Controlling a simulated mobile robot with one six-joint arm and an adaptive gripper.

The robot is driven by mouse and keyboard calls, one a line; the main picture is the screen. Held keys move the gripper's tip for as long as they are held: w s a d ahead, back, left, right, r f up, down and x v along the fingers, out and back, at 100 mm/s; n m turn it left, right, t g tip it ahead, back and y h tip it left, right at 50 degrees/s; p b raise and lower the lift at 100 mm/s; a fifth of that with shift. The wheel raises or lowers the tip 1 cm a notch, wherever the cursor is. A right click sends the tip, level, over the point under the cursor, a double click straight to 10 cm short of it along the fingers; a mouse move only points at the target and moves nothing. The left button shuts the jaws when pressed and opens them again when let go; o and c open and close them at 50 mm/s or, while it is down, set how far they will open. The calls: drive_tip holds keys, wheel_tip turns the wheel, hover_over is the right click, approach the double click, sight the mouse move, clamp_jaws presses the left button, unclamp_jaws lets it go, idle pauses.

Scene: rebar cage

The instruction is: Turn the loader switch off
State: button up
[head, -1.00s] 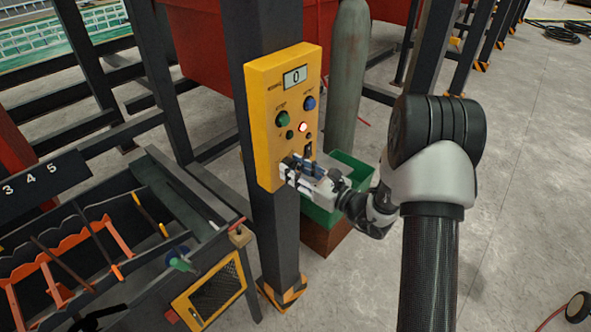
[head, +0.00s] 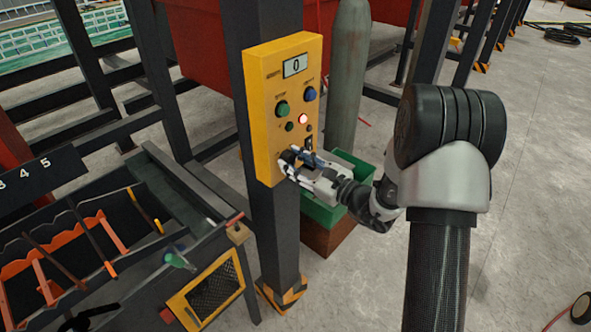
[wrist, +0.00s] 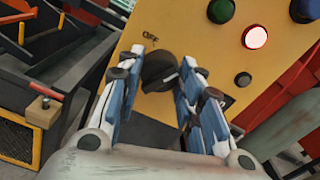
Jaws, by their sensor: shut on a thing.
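The loader switch is a black rotary knob (wrist: 157,68) low on the yellow control box (head: 262,110). The wrist view shows the word OFF (wrist: 150,38) printed beside it, at its upper left. My gripper (head: 292,160) is at the lower part of the box, and its blue-padded fingers (wrist: 162,80) stand on both sides of the knob, shut on it. A pale mark shows on the knob near the right finger. In the head view the fingers mostly hide the knob. A lamp (head: 303,119) on the box glows red-white.
The box hangs on a dark post (head: 272,235). Above the knob are a green button (head: 282,108), a blue button (head: 309,94) and a display reading 0 (head: 295,65). A green bin (head: 350,170) stands behind my gripper. A dark rack (head: 110,240) is at left.

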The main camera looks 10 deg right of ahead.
drive_tip(key=n+b, duration=0.8)
drive_tip(key=n, duration=0.6)
drive_tip(key=shift+n, duration=0.4)
drive_tip(key=o, duration=1.1)
drive_tip(key=v, duration=1.2)
